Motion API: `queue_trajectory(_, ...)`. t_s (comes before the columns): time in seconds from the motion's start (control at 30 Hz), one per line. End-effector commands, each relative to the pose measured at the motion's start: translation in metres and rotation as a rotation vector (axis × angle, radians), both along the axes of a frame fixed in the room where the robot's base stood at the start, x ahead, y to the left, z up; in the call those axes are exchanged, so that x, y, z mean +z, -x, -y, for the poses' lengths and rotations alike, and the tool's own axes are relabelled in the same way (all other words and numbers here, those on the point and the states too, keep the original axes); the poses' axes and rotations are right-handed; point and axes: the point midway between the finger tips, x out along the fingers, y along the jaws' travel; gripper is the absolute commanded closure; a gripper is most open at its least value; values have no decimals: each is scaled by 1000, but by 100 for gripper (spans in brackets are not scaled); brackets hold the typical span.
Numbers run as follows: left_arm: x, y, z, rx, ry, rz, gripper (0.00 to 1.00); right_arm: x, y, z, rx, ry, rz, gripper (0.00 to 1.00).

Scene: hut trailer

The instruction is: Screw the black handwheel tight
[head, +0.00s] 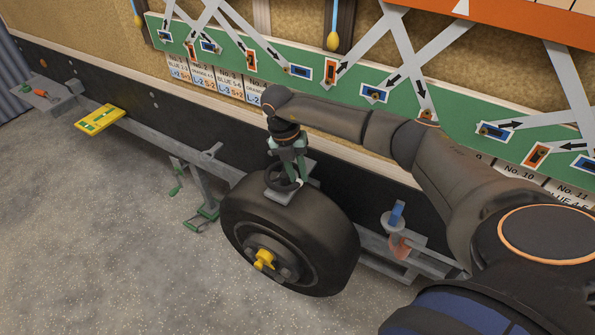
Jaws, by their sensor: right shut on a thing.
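The black handwheel (279,181) sits on a small grey plate (279,196) just above the large black tyre. My right gripper (287,176) reaches down onto the handwheel from above, with its arm coming in from the right. Its greenish fingers are shut on the handwheel's rim. The gripper hides part of the wheel, and its shaft cannot be made out. My left gripper does not show.
The tyre (290,225) with a yellow wing nut (264,260) stands in front of the grey rail. A yellow level-like tool (100,119), a blue-handled part (396,214) and green-handled fittings (203,213) are along the rail. The green sign board (330,82) is behind. The floor at left is clear.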

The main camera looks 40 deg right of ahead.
Motion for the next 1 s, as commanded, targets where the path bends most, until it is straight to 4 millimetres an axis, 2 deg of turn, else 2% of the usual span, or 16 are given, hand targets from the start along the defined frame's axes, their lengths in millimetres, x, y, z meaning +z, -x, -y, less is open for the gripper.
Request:
queue_trajectory(0.2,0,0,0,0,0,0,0,-1,2,-2,6,-3,-10,100)
queue_trajectory(0.23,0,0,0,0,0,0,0,-1,2,-2,6,-3,-10,74)
queue_trajectory(0.3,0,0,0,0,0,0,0,-1,2,-2,6,-3,-10,66)
queue_trajectory(0.53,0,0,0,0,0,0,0,-1,1,-2,5,-3,-6,66)
queue_trajectory(0.67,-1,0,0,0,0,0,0,6,0,-2,4,-3,-3,66)
queue_trajectory(0.77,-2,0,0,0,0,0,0,20,-3,-4,4,-3,0,66)
queue_trajectory(1.0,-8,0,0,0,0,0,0,71,-11,-12,6,-2,1,66)
